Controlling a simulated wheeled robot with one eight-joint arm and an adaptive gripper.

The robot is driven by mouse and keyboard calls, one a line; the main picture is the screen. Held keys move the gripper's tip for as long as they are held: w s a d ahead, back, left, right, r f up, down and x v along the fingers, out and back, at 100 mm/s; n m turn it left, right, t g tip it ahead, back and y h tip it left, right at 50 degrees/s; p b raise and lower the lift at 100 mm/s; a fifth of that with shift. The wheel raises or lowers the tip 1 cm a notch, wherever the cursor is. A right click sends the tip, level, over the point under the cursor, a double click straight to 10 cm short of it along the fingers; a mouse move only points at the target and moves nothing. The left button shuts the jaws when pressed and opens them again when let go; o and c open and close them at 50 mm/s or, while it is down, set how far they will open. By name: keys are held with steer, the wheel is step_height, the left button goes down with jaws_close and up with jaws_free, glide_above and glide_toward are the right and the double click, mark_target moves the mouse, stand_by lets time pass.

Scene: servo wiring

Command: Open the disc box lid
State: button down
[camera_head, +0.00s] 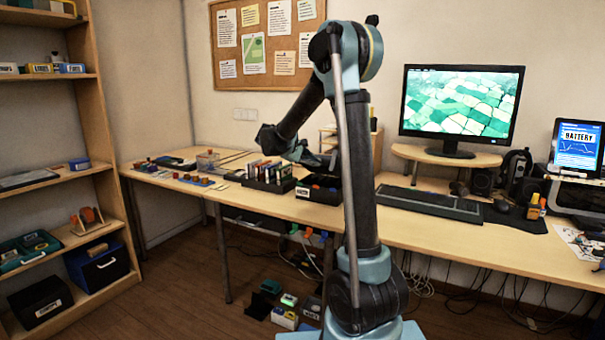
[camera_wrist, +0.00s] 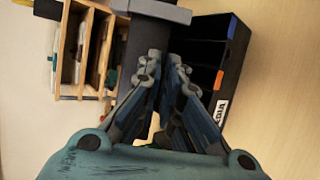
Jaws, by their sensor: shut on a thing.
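The disc box (camera_head: 318,196) is a black box with a pale label on its front, standing on the long desk. In the wrist view the box (camera_wrist: 234,75) shows its open inside, with blue and orange pieces at its edge. A dark panel with a grey edge bar, which looks like the disc box lid (camera_wrist: 150,12), stands raised beside the opening. My gripper (camera_wrist: 163,58) is shut on this lid, and the fingers hide part of it. In the head view my gripper (camera_head: 322,158) is just above the box, and the lid is hard to make out there.
A black rack of upright cases (camera_head: 268,177) stands close left of the box. A wooden organizer (camera_wrist: 88,50) is behind it. A keyboard (camera_head: 430,203) and monitor (camera_head: 460,105) are to the right. Bare desk (camera_head: 385,232) lies in front.

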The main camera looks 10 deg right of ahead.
steer(key=w+d+r+g, duration=0.1)
steer(key=w+r+y, duration=0.1)
steer(key=r, duration=0.1)
steer(key=w+d+r+n+g+y, duration=0.1)
steer(key=w, duration=0.1)
steer(key=shift+d+r+g, duration=0.3)
steer(key=shift+d+r, duration=0.05)
steer(key=shift+r, duration=0.05)
steer(key=w+d+r+n+g+y, duration=0.1)
steer(key=w+d+r+g+y, duration=0.1)
steer(key=w+d, duration=0.3)
steer(key=shift+w+d+r+g+y, duration=0.15)
steer(key=shift+w+r+g+y, duration=0.25)
steer(key=shift+w+r+g, duration=0.85)
steer(key=shift+w+f+t, duration=0.35)
steer(key=shift+t, duration=0.1)
steer(key=c, duration=1.8)
jaws_free()
steer(key=v, duration=1.2)
